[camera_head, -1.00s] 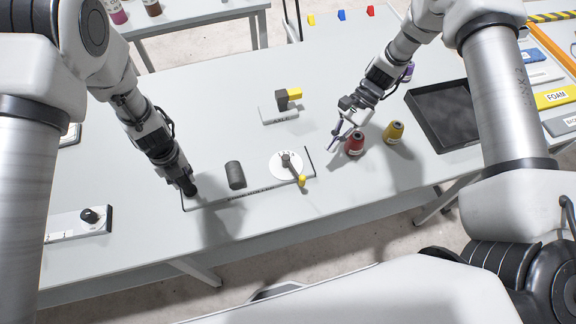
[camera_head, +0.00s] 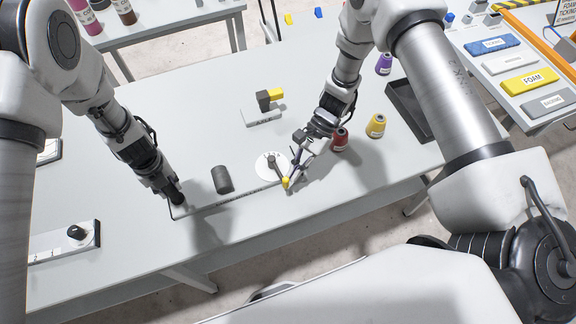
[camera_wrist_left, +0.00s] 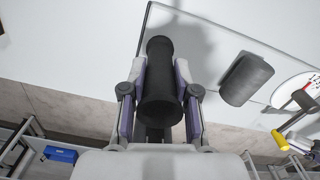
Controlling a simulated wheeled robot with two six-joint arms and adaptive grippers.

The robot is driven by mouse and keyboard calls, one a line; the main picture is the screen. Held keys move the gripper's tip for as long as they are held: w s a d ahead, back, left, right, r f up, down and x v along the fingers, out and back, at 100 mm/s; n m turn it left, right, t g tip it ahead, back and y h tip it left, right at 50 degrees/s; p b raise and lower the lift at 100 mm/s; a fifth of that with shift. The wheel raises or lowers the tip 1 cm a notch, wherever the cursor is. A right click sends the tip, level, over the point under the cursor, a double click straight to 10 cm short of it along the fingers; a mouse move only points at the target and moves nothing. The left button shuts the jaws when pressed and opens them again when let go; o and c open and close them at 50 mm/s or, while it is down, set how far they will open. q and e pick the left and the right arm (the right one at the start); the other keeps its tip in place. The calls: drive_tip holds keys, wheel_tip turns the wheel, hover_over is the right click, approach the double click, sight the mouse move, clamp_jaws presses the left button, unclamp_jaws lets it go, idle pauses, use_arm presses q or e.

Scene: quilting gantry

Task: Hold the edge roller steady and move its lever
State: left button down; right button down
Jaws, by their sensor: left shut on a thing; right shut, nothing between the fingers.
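The edge roller's pale base (camera_head: 240,191) lies along the table's front edge. It carries a dark grey cylinder (camera_head: 222,180) and a white dial (camera_head: 264,166) with a grey lever (camera_head: 277,171) ending in a yellow tip (camera_head: 285,183). My left gripper (camera_head: 173,191) is at the base's left end. In the left wrist view it (camera_wrist_left: 158,105) is shut on a black upright handle (camera_wrist_left: 160,52). My right gripper (camera_head: 288,184) is shut and empty, its fingertips right at the lever's yellow tip; I cannot tell whether they touch it.
Red (camera_head: 340,138), yellow (camera_head: 376,125) and purple (camera_head: 384,64) spools and a black tray (camera_head: 408,108) stand to the right. A block with a yellow-tipped piece (camera_head: 263,117) sits behind the dial. A knobbed plate (camera_head: 62,243) is at left.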

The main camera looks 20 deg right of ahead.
use_arm(q)
drive_tip(key=shift+s+f, duration=0.1)
drive_tip(key=shift+f, duration=0.05)
use_arm(e)
drive_tip(key=shift+s+a, duration=0.45)
drive_tip(key=shift+a, duration=0.4)
drive_tip(key=d, duration=0.4)
drive_tip(key=shift+w+d+r, duration=0.3)
drive_tip(key=shift+w+d, duration=0.1)
use_arm(q)
drive_tip(key=c, duration=0.9)
unclamp_jaws()
drive_tip(key=shift+o, duration=0.6)
drive_tip(key=shift+w, duration=0.3)
use_arm(e)
drive_tip(key=s+v, duration=0.1)
drive_tip(key=v, duration=0.7)
drive_tip(key=shift+d+r, duration=0.35)
drive_tip(key=shift+d, duration=0.25)
drive_tip(key=shift+s, duration=0.15)
